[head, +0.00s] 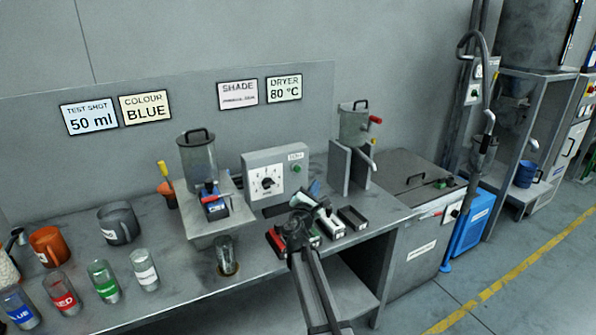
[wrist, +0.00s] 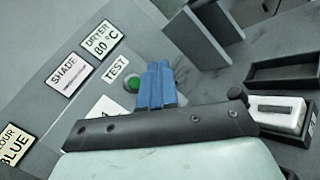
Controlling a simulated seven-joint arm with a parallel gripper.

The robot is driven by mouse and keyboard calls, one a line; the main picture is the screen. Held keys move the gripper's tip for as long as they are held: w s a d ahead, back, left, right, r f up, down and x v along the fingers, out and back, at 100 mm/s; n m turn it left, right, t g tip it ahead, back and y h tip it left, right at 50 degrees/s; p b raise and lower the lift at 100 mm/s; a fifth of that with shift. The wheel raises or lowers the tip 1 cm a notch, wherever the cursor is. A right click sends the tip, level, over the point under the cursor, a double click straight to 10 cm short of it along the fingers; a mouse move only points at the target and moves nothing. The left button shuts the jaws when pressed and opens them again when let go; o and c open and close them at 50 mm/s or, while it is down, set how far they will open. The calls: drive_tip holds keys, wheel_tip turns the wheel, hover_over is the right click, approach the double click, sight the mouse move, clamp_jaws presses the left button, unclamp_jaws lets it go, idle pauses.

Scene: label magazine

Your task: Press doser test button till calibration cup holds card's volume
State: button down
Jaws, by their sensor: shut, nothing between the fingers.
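The control box (head: 255,165) stands on the bench with a dial (head: 267,182) and a green test button (head: 297,168) under a small label. In the wrist view the button (wrist: 132,84) sits below the TEST sign (wrist: 115,68). My gripper (head: 314,187) is shut and empty in front of the box. Its blue fingers (wrist: 156,84) appear just right of the button; contact cannot be told. The calibration cup (head: 227,256), a clear glass, stands below the doser (head: 198,160); its fill level is too small to read. The card (head: 90,117) reads TEST SHOT 50 ml.
Other wall cards read COLOUR BLUE (head: 146,107), SHADE (head: 238,94) and DRYER 80 °C (head: 284,89). Labelled jars (head: 103,281) and mugs (head: 118,224) stand at the left. Small dark trays (head: 352,217) lie right of my gripper. A metal hopper (head: 353,127) stands behind them.

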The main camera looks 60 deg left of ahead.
drive_tip(key=a, duration=0.8)
drive_tip(key=shift+a, duration=0.4)
idle(2.0)
drive_tip(key=shift+a, duration=0.4)
drive_tip(key=shift+a, duration=0.6)
idle(0.8)
drive_tip(key=shift+d, duration=0.2)
idle(0.6)
drive_tip(key=shift+d, duration=0.85)
drive_tip(key=shift+d, duration=0.1)
drive_tip(key=shift+d, duration=2.4)
